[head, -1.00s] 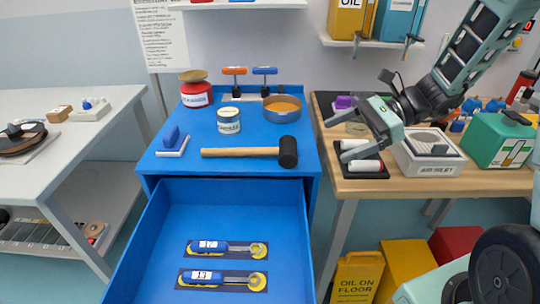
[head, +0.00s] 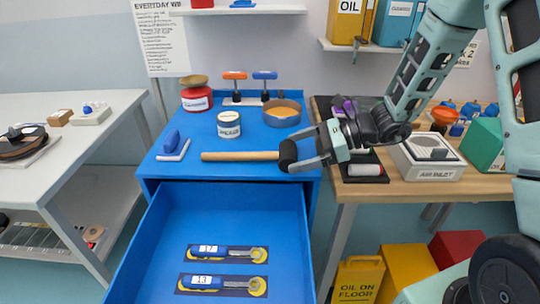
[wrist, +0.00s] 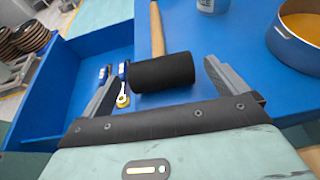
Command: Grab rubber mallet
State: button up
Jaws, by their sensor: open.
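The rubber mallet lies on the blue cabinet top, its wooden handle (head: 240,156) pointing left and its black head (head: 288,155) near the right edge. In the wrist view the black head (wrist: 163,73) sits just ahead of and between the open fingers, and the handle (wrist: 157,28) runs away from me. My gripper (head: 307,154) is at the head's right side in the head view, fingers apart, one hiding part of the head. In the wrist view my gripper (wrist: 160,88) is open with nothing clamped in it. I cannot tell whether a finger touches the head.
A blue pan (head: 282,112), a labelled can (head: 229,125) and a blue-handled block (head: 173,147) stand on the cabinet top. The open drawer (head: 160,225) below holds two blue-handled tools. The wooden bench (head: 420,185) on the right carries a grey box (head: 433,160).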

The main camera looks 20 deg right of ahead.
aim_at(280, 151)
jog(key=x, duration=0.5)
jog(key=shift+r, duration=0.15)
jog(key=c, duration=1.3)
jog(key=shift+o, duration=0.2)
jog(key=shift+r, duration=0.1)
